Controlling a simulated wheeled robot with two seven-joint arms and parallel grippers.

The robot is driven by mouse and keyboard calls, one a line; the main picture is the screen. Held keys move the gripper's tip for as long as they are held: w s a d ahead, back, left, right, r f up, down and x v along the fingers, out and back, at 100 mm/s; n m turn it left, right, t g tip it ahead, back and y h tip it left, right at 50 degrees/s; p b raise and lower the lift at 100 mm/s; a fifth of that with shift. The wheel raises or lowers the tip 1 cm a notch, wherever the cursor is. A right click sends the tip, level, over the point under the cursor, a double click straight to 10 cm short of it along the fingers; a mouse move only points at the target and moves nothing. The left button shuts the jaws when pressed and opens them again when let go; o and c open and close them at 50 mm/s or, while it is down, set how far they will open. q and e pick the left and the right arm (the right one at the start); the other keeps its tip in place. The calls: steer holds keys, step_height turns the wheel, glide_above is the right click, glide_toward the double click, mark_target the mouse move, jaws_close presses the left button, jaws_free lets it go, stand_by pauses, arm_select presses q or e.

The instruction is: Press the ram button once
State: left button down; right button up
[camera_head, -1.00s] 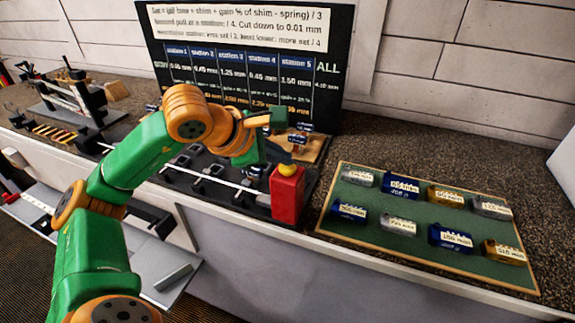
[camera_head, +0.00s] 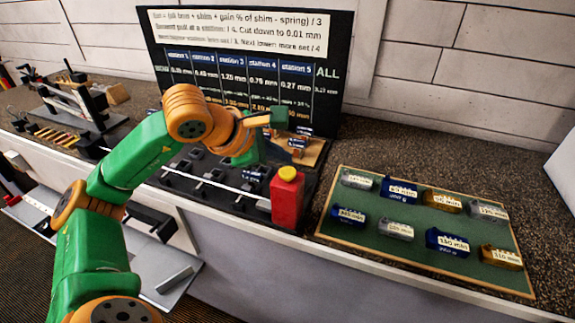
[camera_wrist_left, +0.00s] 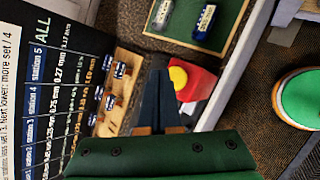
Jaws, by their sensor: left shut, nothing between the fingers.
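The ram button is a yellow cap (camera_head: 288,173) on top of a red box (camera_head: 287,203) at the right front end of the black station base. In the left wrist view the yellow cap (camera_wrist_left: 178,77) shows just right of the fingertips, with the red box (camera_wrist_left: 200,85) around it. My left gripper (camera_head: 262,152) is shut and empty, with its fingers pointing down close beside the button. Its dark fingers (camera_wrist_left: 158,76) also show in the left wrist view. I cannot tell whether they touch the cap. My right gripper is in neither view.
A black board (camera_head: 250,65) with station readings stands behind. A green tray (camera_head: 425,225) with several labelled silver, blue and gold blocks lies to the right. A small wooden rack (camera_head: 312,150) sits behind the button. A metal rod (camera_head: 235,190) runs along the station base.

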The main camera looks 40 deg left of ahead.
mark_target(282, 174)
arm_select(q)
step_height(282, 174, up, 5)
steer(key=p, duration=0.5)
steer(key=shift+r, duration=0.15)
stand_by(0.3)
